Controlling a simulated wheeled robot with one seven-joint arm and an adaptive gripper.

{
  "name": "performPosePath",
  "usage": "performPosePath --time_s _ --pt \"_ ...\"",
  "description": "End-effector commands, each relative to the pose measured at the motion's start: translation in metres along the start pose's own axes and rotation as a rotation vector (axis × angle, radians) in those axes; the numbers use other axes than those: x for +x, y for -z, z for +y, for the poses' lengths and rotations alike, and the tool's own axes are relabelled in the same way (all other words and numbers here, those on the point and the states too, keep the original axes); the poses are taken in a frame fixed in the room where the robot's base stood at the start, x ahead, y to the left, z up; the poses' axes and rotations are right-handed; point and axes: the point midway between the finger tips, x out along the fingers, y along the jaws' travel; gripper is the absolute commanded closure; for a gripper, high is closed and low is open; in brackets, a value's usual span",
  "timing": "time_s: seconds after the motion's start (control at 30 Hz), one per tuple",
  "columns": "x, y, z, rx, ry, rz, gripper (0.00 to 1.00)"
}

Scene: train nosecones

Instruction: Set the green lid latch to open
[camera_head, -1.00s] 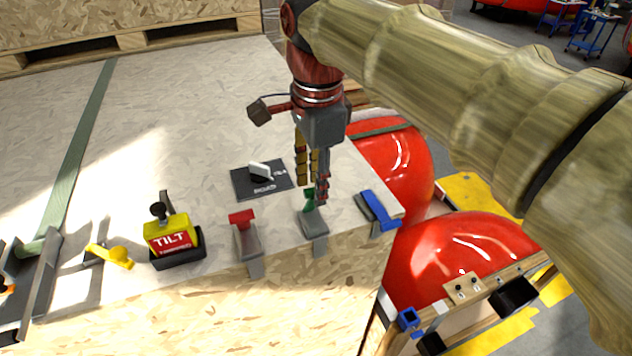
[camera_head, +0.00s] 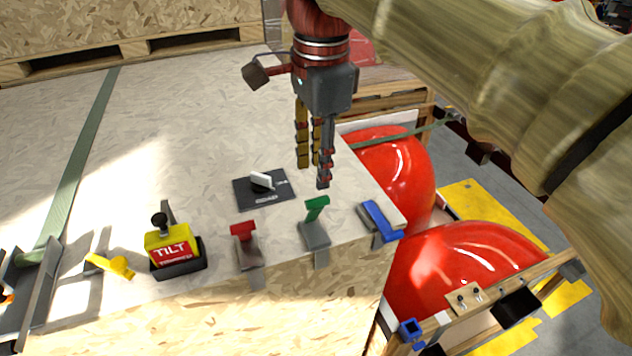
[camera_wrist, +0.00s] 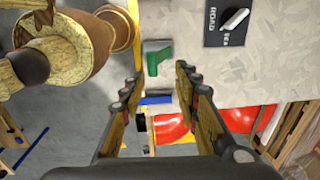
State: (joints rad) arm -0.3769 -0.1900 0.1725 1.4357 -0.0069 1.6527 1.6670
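The green lid latch (camera_head: 317,207) sits on a grey base (camera_head: 314,236) clamped at the front edge of the crate top, between the red and blue latches. Its green handle stands raised from the base, tilted. In the wrist view the green handle (camera_wrist: 159,60) shows ahead of and between the fingers. My gripper (camera_head: 314,174) hangs fingers-down above and slightly behind the green latch, apart from it. In the wrist view my gripper (camera_wrist: 158,80) has its fingers spread with nothing between them.
The red latch (camera_head: 244,232) stands to the left and the blue latch (camera_head: 379,218) to the right. A black dial plate (camera_head: 264,197) with a white knob lies behind. A yellow TILT box (camera_head: 171,247) is further left. Red nosecones (camera_head: 460,262) lie beyond the crate's right edge.

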Motion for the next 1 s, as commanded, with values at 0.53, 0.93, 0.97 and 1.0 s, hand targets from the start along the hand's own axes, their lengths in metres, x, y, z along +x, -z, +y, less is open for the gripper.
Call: performPosePath --time_s 0.53,0.93,0.97,1.0 --pt "-0.052 0.0 0.0 0.0 -0.001 0.0 0.68" --pt "-0.037 -0.015 -0.004 -0.035 -0.015 -0.001 0.83" --pt "-0.035 -0.02 -0.006 -0.046 -0.014 -0.001 0.84" --pt "-0.032 -0.027 -0.01 -0.061 -0.012 -0.002 0.87"
